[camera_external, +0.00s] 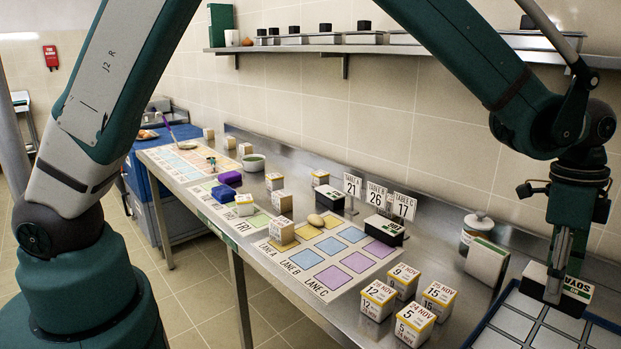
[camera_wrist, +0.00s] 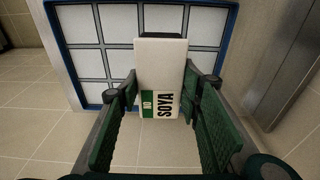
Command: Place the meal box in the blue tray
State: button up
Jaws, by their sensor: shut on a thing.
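The meal box (camera_external: 572,290) is white with a black part and a green "NO SOYA" label. My gripper (camera_external: 558,287) is shut on it at the lower right of the external view. In the wrist view, the box (camera_wrist: 163,75) sits between the two green fingers of my gripper (camera_wrist: 160,95). The blue tray (camera_external: 512,323) has a blue rim and pale square cells and lies below the box. It also shows behind the box in the wrist view (camera_wrist: 83,66). I cannot tell whether the box touches the tray. My gripper hides part of the box.
Several dated boxes (camera_external: 412,322) stand left of the tray. A pale green-edged block (camera_external: 487,262) and a lidded jar (camera_external: 476,229) stand behind it.

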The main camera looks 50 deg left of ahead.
jog(key=shift+f, duration=0.1)
jog(key=shift+f, duration=3.05)
jog(key=shift+f, duration=1.85)
jog(key=shift+f+b, duration=0.2)
jog(key=shift+b, duration=0.1)
jog(key=o, duration=1)
jog(key=shift+r, duration=0.15)
jog(key=r, duration=0.4)
jog(key=a+r, duration=0.1)
jog(key=r, duration=0.7)
jog(key=shift+a+p, duration=0.25)
jog(key=shift+p, duration=0.1)
